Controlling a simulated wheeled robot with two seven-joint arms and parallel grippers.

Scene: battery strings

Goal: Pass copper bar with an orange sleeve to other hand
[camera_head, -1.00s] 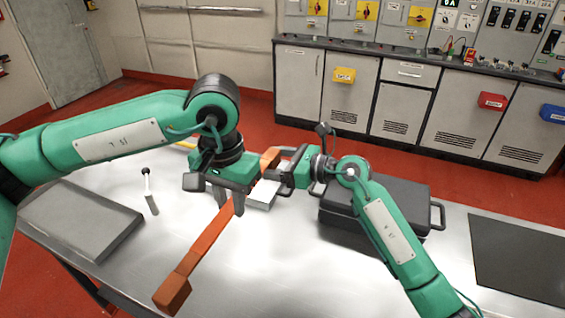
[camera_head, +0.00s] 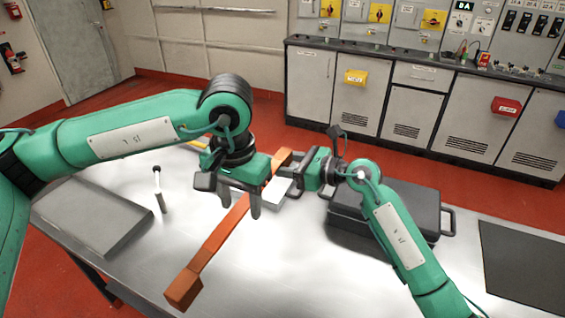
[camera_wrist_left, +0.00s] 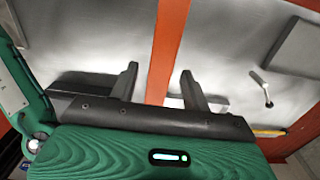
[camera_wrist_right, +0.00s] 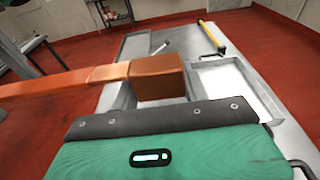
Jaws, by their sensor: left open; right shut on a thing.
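The copper bar with an orange sleeve (camera_head: 222,234) is held above the metal table, slanting from near left to far right in the head view. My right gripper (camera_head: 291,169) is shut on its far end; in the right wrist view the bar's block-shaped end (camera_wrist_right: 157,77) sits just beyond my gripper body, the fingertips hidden. My left gripper (camera_head: 241,203) is open, its fingers pointing down over the bar's middle. In the left wrist view the sleeve (camera_wrist_left: 166,50) runs between the two spread fingers (camera_wrist_left: 160,85), with a gap visible on each side.
A black case (camera_head: 384,214) stands right of my right gripper. A dark mat (camera_head: 524,262) covers the right.

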